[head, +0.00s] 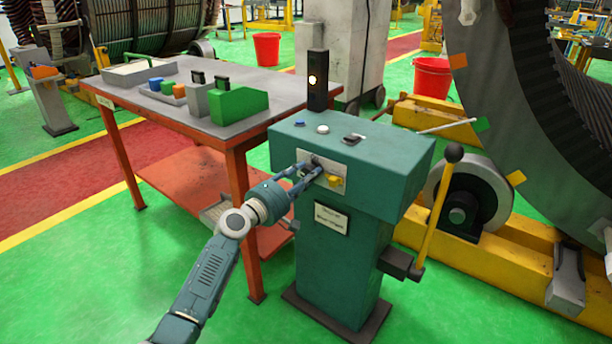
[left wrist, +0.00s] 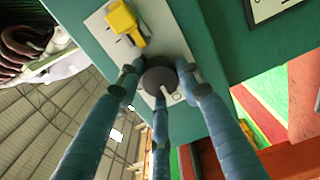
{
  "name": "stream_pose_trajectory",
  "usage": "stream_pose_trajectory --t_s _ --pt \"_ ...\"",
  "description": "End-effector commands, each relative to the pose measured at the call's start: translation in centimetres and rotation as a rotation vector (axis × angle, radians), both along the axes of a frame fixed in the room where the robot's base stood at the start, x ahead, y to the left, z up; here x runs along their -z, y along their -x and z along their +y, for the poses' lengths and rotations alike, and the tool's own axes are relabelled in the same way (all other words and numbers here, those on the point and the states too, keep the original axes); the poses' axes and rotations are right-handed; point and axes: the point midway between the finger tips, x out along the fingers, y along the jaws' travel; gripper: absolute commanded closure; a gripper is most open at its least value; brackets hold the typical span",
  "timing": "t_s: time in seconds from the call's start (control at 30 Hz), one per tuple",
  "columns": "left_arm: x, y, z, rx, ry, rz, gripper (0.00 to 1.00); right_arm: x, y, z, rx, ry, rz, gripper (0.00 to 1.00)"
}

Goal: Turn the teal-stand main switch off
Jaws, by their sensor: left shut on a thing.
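The teal stand (head: 345,270) stands upright in the middle of the head view, with a light switch plate on its front face. My left gripper (head: 312,168) reaches this plate from the left and is shut on a dark round knob. In the left wrist view the fingers of the gripper (left wrist: 160,85) close around the dark knob (left wrist: 160,76), partly hiding it. A yellow handle (head: 334,181) sits on the same plate beside the knob, and it also shows in the left wrist view (left wrist: 125,20). My right gripper does not show.
An orange-red table (head: 236,138) with bins and blocks stands close behind on the left. A large stator ring (head: 500,90) is at right. Green floor is open at front left.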

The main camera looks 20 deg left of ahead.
Motion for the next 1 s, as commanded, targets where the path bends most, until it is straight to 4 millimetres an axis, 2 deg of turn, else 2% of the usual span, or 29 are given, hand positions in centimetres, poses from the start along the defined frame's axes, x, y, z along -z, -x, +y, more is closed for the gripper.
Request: stream_pose_trajectory --t_s 0.03,0.2,0.23,0.3,0.67,0.83,1.0 --pt "-0.6 -0.2 0.8 -0.018 0.0 -0.011 0.9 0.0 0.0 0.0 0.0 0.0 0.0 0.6" --pt "-0.5 -0.2 0.9 -0.018 0.0 -0.011 0.9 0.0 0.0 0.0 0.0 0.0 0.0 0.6" --pt "-0.5 -0.2 0.9 -0.018 -0.001 -0.011 0.58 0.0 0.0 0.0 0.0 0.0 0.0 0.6" --pt "-0.5 -0.2 0.8 -0.017 -0.001 -0.01 0.45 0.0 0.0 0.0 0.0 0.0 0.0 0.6" --pt "-0.1 0.3 0.5 -0.009 -0.002 -0.004 0.45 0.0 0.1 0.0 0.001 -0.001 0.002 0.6" --pt "0.0 2.4 1.3 -0.009 -0.004 -0.003 0.45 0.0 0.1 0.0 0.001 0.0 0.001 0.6" --pt "0.0 5.9 2.7 -0.011 -0.003 -0.003 0.45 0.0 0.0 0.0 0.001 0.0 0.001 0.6"
